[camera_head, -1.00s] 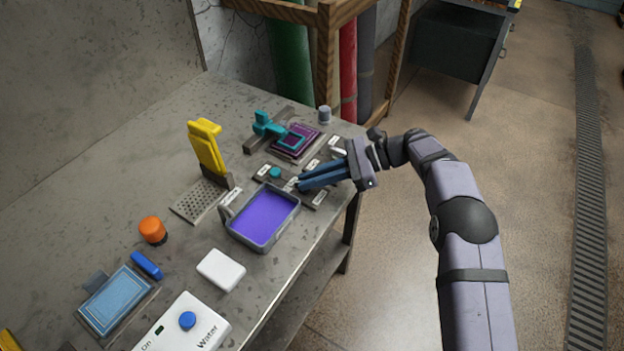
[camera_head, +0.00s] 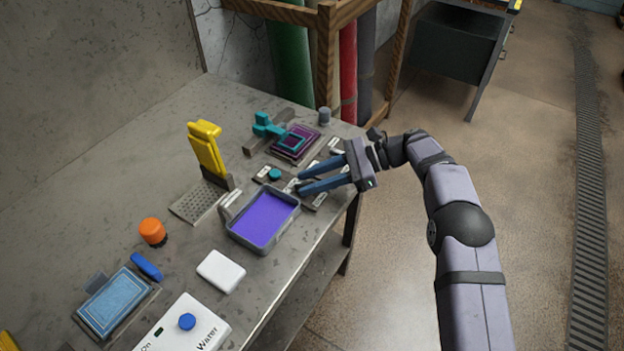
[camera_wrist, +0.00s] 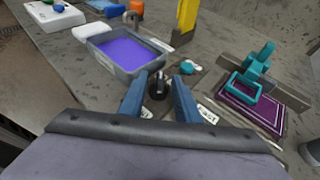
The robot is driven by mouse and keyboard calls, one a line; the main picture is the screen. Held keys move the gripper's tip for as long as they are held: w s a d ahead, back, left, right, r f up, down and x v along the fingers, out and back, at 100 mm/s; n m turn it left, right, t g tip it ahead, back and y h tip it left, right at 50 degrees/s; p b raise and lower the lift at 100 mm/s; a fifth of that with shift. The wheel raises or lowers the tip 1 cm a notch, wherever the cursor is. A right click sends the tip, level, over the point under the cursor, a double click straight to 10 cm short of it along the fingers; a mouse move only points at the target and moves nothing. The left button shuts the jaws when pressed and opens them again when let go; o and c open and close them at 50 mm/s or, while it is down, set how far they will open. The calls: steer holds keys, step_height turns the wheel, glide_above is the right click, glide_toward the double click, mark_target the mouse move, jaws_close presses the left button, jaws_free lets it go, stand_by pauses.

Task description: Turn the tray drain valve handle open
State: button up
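The grey tray (camera_head: 235,237) holds flat purple liquid and sits near the table's front edge; it also shows in the wrist view (camera_wrist: 107,60). My gripper (camera_head: 300,186) is open just right of the tray, its two blue fingers spread and pointing left. In the wrist view my gripper (camera_wrist: 160,82) has a small dark upright knob or handle (camera_wrist: 158,88) between its fingers, with a gap on each side. I cannot tell for sure whether this is the drain valve handle.
A teal knob (camera_head: 275,174) and white labels lie close to the fingers. A teal clamp (camera_head: 268,126) and purple framed plate (camera_head: 296,141) stand behind. A yellow lever (camera_head: 206,150), orange knob (camera_head: 152,230) and white block (camera_head: 221,271) are left of or nearer than the tray.

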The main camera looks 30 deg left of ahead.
steer(key=b+v, duration=0.1)
steer(key=v, duration=0.4)
steer(key=shift+w+d, duration=0.1)
steer(key=shift+v, duration=1.05)
steer(key=shift+r, duration=0.1)
